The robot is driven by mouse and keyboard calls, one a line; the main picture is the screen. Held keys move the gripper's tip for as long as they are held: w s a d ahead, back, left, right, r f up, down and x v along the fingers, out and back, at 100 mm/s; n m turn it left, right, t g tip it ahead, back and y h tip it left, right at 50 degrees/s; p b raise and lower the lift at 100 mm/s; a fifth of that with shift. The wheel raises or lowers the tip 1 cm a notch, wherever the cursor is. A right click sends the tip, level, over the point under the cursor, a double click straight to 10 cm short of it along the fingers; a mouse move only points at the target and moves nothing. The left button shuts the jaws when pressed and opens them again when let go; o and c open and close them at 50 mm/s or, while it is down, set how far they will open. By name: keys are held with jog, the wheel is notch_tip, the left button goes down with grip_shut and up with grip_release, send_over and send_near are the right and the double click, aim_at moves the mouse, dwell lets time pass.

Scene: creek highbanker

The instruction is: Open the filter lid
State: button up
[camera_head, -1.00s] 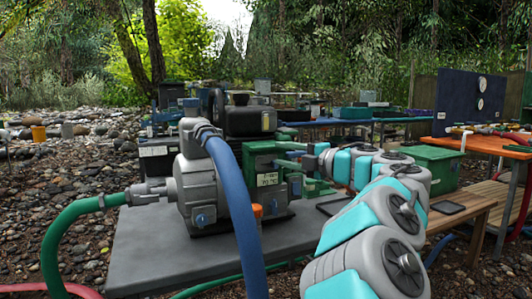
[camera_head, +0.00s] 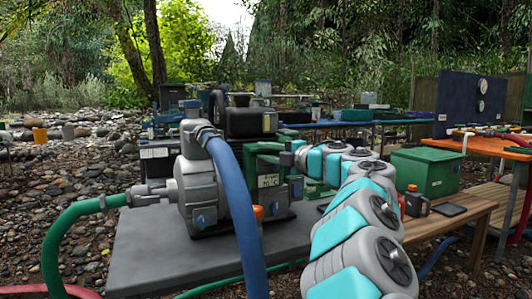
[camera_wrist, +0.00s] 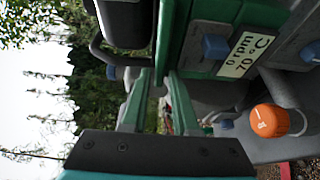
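The grey motor pump (camera_head: 205,180) stands on a grey slab, with a black engine unit (camera_head: 250,122) on top and a green housing behind it. I cannot tell for sure which part is the filter lid. A black rounded box (camera_wrist: 125,22) shows at the top of the wrist view, beside the green housing (camera_wrist: 200,45) with its "0 rpm 70 C" label (camera_wrist: 243,55). In the head view my arm partly hides this side.
A blue hose (camera_head: 237,205) arches in front of the pump, and a green hose (camera_head: 62,235) joins at left. An orange cap (camera_wrist: 269,120) and blue knob (camera_wrist: 215,46) are near my gripper. A green box (camera_head: 425,172) and a small can (camera_head: 415,203) stand at right.

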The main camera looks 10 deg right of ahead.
grip_shut()
dwell(1.1)
